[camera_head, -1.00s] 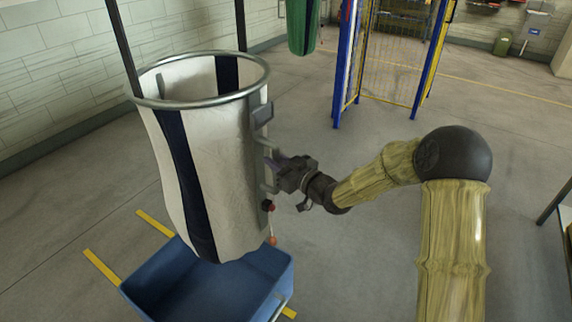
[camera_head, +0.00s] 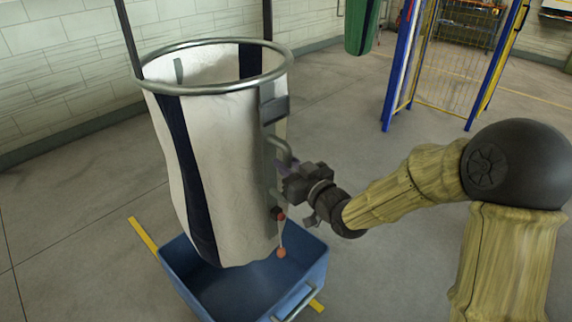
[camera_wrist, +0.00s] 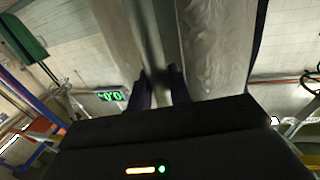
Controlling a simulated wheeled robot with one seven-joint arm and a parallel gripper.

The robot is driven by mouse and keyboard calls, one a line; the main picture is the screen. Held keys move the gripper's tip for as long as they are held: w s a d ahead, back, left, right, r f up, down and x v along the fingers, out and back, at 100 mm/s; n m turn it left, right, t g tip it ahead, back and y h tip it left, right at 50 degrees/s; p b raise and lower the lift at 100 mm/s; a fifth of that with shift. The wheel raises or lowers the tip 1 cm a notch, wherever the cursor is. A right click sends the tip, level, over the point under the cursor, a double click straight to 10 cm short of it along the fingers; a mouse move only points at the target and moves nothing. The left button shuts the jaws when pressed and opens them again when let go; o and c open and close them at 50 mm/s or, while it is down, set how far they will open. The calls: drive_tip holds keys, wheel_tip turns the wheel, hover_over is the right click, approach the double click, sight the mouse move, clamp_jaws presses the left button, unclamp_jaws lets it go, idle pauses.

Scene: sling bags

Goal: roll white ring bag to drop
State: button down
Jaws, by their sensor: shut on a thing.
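The white ring bag (camera_head: 235,150) hangs upright on dark straps, with a round metal ring at its open top and a dark blue stripe down its side. Its lower end hangs over a blue bin (camera_head: 315,275); the view does not show whether they touch. My gripper (camera_head: 287,172) is at the bag's right side, shut on the bag's metal side handle (camera_head: 279,150). The wrist view shows my gripper's dark fingers (camera_wrist: 158,88) on either side of a vertical metal bar, with white cloth behind. A red knob and an orange tag hang below the handle.
A green bag (camera_head: 361,27) hangs at the back. A blue and yellow mesh frame (camera_head: 455,65) stands behind, to the right. Yellow floor marks lie around the bin. The grey floor between the bag and the frame is clear.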

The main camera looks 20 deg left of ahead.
drive_tip(key=c, duration=1.3)
unclamp_jaws()
drive_tip(key=shift+c, duration=0.2)
drive_tip(key=b+v, duration=0.8)
drive_tip(key=v, duration=0.9)
drive_tip(key=shift+d+b, duration=0.25)
drive_tip(key=shift+b, duration=0.15)
drive_tip(key=shift+s+a, duration=0.1)
